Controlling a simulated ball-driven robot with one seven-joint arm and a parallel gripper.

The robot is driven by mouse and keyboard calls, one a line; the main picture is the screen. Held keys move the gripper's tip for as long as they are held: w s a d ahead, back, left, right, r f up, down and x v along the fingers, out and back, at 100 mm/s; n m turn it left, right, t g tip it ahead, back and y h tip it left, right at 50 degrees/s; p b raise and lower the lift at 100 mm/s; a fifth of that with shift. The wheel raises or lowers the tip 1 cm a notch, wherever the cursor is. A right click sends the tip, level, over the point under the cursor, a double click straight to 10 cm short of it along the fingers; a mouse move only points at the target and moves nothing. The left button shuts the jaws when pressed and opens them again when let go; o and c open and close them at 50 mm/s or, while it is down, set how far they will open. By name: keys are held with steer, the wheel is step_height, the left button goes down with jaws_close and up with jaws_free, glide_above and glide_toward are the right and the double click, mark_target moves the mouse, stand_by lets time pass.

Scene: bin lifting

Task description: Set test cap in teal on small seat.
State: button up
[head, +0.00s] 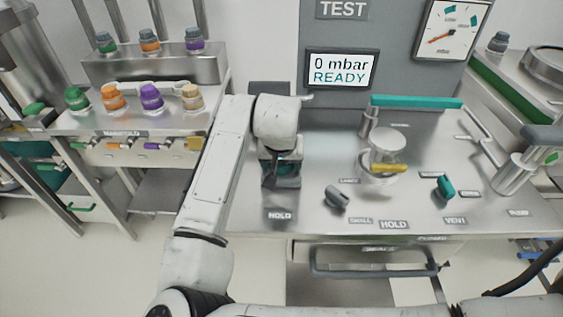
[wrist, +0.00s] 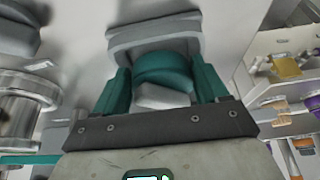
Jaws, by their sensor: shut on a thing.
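My gripper (head: 283,178) is low over the left part of the steel bench, behind a HOLD label. In the wrist view, a teal cap (wrist: 164,68) with a grey part sits between the two fingers (wrist: 163,88), which are shut on it. A grey block (wrist: 150,34) lies just beyond the cap; I cannot tell whether they touch. In the head view, the gripper mostly hides the cap. A round metal fixture (head: 385,143) with a yellow handle stands right of the gripper. I cannot tell for certain which fitting is the small seat.
A grey knob (head: 336,197) and a teal knob (head: 444,188) stand on the bench. A teal bar (head: 416,102) runs behind the fixture. The gauge display (head: 341,70) reads 0 mbar READY. A rack with several coloured caps (head: 151,97) stands left.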

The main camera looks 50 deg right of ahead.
steer(key=shift+s+a+f, duration=0.1)
steer(key=shift+s+f, duration=0.05)
steer(key=shift+f, duration=0.75)
steer(key=o, duration=0.8)
steer(key=shift+o, duration=0.2)
steer(key=shift+r+p, duration=0.75)
steer(key=shift+r, duration=0.1)
steer(key=shift+o, duration=1.3)
steer(key=shift+r+p, duration=3.2)
steer(key=shift+r, duration=0.75)
steer(key=shift+w, duration=0.2)
